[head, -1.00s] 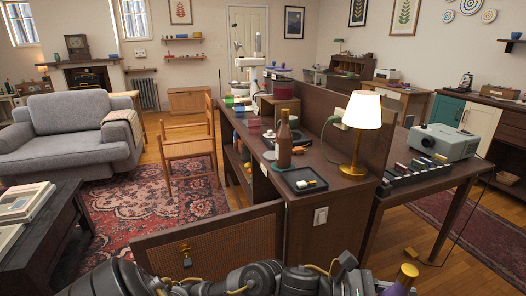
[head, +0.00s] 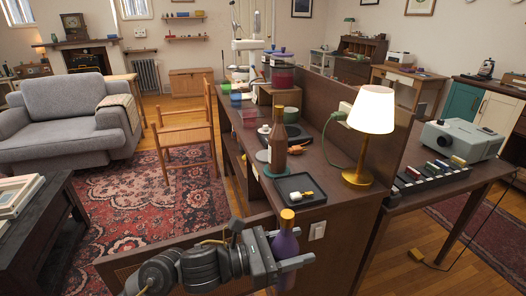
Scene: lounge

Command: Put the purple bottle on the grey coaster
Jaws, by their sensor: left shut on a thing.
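The purple bottle (head: 286,245) with a gold cap is upright in front of the near end of the brown desk. My left gripper (head: 294,264) is shut on it, around its lower body, which the fingers partly hide. A round grey disc (head: 261,156), which looks like the grey coaster, lies on the desk top beyond and left of the brown bottle (head: 278,148), which partly hides it. The purple bottle is apart from it, on the near side of the desk. My right gripper is not in view.
The brown bottle stands on a dark teal mat (head: 259,188). A black tray (head: 291,197) with small items lies at the desk's near edge. A lit lamp (head: 371,115) stands right of it. Cups and coloured containers crowd the desk farther back.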

